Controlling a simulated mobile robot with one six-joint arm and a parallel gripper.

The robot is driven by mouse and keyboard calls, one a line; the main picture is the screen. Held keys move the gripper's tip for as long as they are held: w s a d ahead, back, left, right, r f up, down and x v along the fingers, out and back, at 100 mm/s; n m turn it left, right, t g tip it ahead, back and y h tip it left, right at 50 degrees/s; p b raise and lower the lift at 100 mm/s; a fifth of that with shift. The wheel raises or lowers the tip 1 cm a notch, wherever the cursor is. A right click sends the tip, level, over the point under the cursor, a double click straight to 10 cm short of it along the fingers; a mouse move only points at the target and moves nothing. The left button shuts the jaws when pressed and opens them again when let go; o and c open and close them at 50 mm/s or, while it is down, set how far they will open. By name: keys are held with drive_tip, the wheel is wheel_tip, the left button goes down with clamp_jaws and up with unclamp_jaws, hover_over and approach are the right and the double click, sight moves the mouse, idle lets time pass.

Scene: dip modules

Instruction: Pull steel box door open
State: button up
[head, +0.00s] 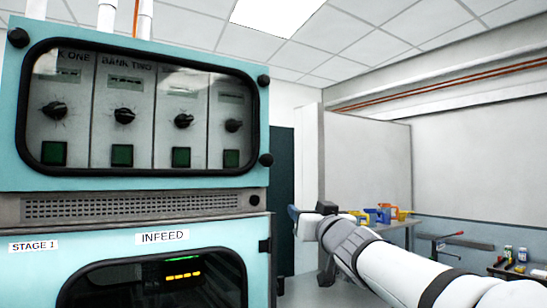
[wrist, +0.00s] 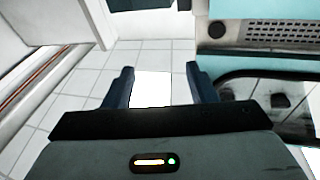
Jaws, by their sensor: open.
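I cannot make out a thing that is plainly a steel box or its door in either view. My gripper (head: 304,213) is in the head view, right of the teal cabinet (head: 150,228) and apart from it in the picture. In the wrist view its two dark blue fingers (wrist: 160,86) are spread wide, with nothing between them. Behind the gap are pale ceiling tiles and a bright light panel. The cabinet's grille and dark-framed window show at the right of the wrist view (wrist: 222,60).
The cabinet has an upper window (head: 150,108) over dials and a lower INFEED window (head: 165,282). A dark upright panel (head: 281,200) stands behind. Yellow and blue items (head: 385,214) sit on a bench at the right. A second bench (head: 515,268) holds small items.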

sight(268, 162)
drive_tip(key=a+r+n+y+p, duration=0.1)
drive_tip(key=a+r+n+y, duration=0.4)
drive_tip(key=r, duration=0.4)
drive_tip(key=shift+m+y, duration=0.5)
drive_tip(key=shift+m, duration=0.1)
drive_tip(key=p+x, duration=0.1)
drive_tip(key=x, duration=0.2)
drive_tip(key=p+x, duration=0.1)
drive_tip(key=x, duration=0.3)
drive_tip(key=shift+s+a+f+p, duration=0.1)
drive_tip(key=shift+a+f+p, duration=0.05)
drive_tip(key=shift+a+p, duration=0.3)
drive_tip(key=shift+d, duration=0.1)
drive_tip(key=c, duration=0.6)
clamp_jaws()
